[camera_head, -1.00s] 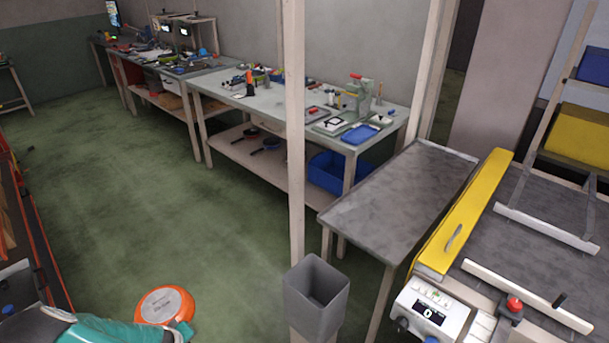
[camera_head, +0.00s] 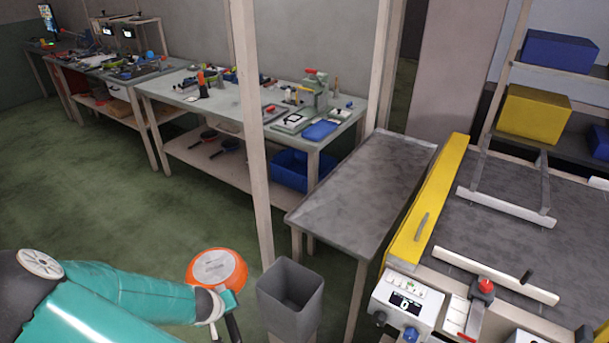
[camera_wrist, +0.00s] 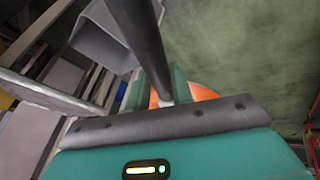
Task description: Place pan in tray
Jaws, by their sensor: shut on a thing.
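The orange pan (camera_head: 217,268) hangs at my gripper (camera_head: 222,302), low in the head view, with its round face showing. Its dark handle (camera_head: 234,328) runs down past the gripper. In the wrist view the dark handle (camera_wrist: 138,40) crosses between the teal fingers of my gripper (camera_wrist: 160,88), and part of the orange pan (camera_wrist: 201,92) shows behind them. The gripper is shut on the handle. A grey metal table with a raised rim (camera_head: 365,185), which may be the tray, stands to the right of the pan and is empty.
A grey open bin (camera_head: 290,295) stands just right of the pan, with a post (camera_head: 255,150) behind it. A yellow-edged conveyor (camera_head: 430,205) with a control box (camera_head: 405,303) is at the right. Cluttered workbenches (camera_head: 250,110) line the back. Green floor is clear at left.

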